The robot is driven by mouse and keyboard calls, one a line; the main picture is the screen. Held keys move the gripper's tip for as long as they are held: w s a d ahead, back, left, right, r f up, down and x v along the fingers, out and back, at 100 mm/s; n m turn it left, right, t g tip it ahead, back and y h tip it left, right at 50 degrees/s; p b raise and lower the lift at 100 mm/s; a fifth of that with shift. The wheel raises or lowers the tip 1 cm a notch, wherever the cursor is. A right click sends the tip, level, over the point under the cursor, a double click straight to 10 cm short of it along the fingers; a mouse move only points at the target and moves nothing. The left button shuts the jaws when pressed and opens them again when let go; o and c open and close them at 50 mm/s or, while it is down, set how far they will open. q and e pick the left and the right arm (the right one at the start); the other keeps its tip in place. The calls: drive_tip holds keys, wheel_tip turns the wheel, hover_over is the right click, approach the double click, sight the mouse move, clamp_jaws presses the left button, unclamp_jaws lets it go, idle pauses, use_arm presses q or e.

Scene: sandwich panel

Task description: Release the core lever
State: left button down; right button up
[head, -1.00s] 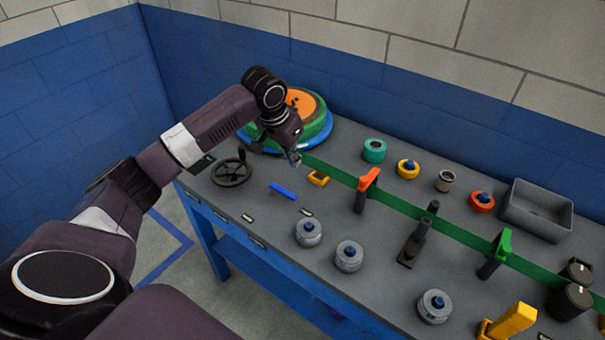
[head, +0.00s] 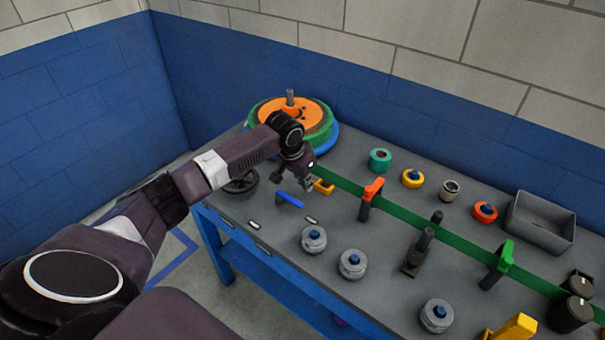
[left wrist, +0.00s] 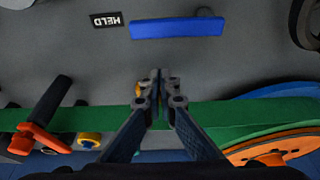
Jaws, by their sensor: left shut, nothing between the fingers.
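A blue lever (head: 290,200), which looks like the core lever, is on the table near its left front edge. In the left wrist view it is a blue bar (left wrist: 178,28) at the top, beside a black label (left wrist: 105,20) reading HELD. My left gripper (head: 307,184) is shut and empty, just behind and right of the lever in the head view. In the left wrist view its fingertips (left wrist: 160,86) are together, apart from the lever. They partly hide a small yellow part and a dark round piece. My right gripper is out of view.
A green strip (head: 345,183) runs right from the reel stack (head: 296,112). A yellow bracket (head: 324,187) and an orange-handled post (head: 371,193) stand close by. My arm partly covers a dark handwheel (head: 238,183). Several grey knobs (head: 314,240) stand in front.

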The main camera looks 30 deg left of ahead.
use_arm(q)
drive_tip(key=s+p, duration=0.2)
drive_tip(key=s, duration=0.1)
drive_tip(key=shift+a+f, duration=0.1)
drive_tip(key=shift+a, duration=0.1)
drive_tip(key=shift+s, duration=0.45)
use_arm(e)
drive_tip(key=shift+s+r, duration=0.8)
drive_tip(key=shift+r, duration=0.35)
use_arm(q)
drive_tip(key=shift+f, duration=0.1)
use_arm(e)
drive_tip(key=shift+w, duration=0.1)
